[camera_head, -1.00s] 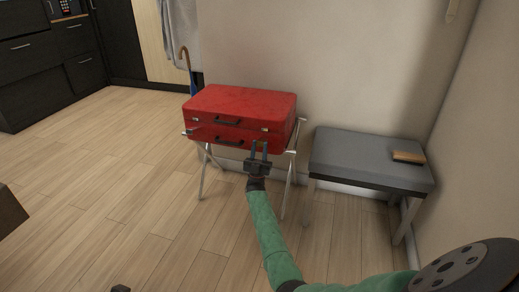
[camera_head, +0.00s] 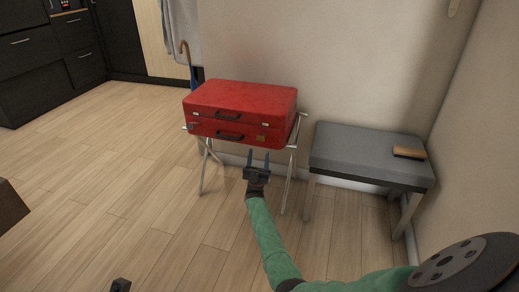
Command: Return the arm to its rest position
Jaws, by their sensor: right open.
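My right arm, green, reaches in from the lower right. Its right gripper (camera_head: 258,160) is open and empty, with its two thin fingers pointing up in the picture. It is just below the front of a red suitcase (camera_head: 240,98), apart from it as far as I can see. The suitcase is closed and lies flat on a folding metal stand (camera_head: 203,172). It has dark handles on its front side. A small dark part shows at the bottom edge, left of centre; I cannot tell what it is. My left gripper is not clearly in view.
A grey padded bench (camera_head: 365,154) stands to the right against the wall, with a brown brush-like object (camera_head: 409,152) on it. Dark cabinets (camera_head: 45,62) stand at the back left.

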